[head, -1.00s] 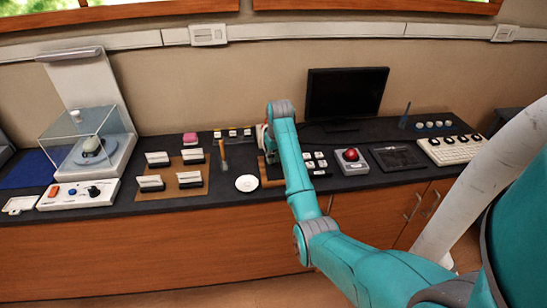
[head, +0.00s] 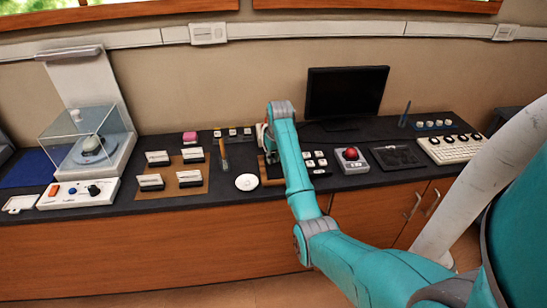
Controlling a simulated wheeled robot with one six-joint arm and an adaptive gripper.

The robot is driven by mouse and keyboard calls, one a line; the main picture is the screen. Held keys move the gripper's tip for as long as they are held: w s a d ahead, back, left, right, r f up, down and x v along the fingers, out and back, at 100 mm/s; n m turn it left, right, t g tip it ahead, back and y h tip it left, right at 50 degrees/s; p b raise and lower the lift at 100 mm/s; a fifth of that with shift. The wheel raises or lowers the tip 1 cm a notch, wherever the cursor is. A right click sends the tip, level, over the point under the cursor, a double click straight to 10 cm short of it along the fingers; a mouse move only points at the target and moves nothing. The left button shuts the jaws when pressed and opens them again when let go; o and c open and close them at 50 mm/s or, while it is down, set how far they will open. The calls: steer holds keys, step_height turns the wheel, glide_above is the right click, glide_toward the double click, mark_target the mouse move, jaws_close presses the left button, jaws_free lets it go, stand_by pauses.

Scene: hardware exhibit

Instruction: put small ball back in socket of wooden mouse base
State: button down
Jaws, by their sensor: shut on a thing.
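The end of my arm comes down over the middle of the dark counter. My gripper (head: 266,147) shows only as a small part left of the teal forearm. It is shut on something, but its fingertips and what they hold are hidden. A brown wooden piece (head: 265,173) lies on the counter just below the gripper, partly covered by my arm. It may be the wooden mouse base, but I cannot make out a socket. I cannot pick out the small ball.
A white disc (head: 246,182) lies left of my arm. White keys (head: 314,160), a red-ball trackball (head: 350,158), a black tablet (head: 397,157) and a white keyboard (head: 452,149) are right. A monitor (head: 345,94) stands behind. A clear case (head: 82,140) is far left.

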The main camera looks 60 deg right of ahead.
steer(key=c, duration=0.6)
jaws_free()
steer(key=shift+o, duration=0.2)
steer(key=shift+r, duration=0.1)
steer(key=shift+w+d+v, duration=0.15)
steer(key=shift+w+v, duration=0.05)
steer(key=shift+v, duration=0.9)
steer(key=shift+w+d+v, duration=0.1)
steer(key=shift+w+v, duration=0.1)
steer(key=shift+v, duration=0.95)
steer(key=shift+w+d+v, duration=0.15)
steer(key=shift+w+v, duration=0.05)
steer(key=shift+v, duration=0.9)
steer(key=shift+r, duration=0.15)
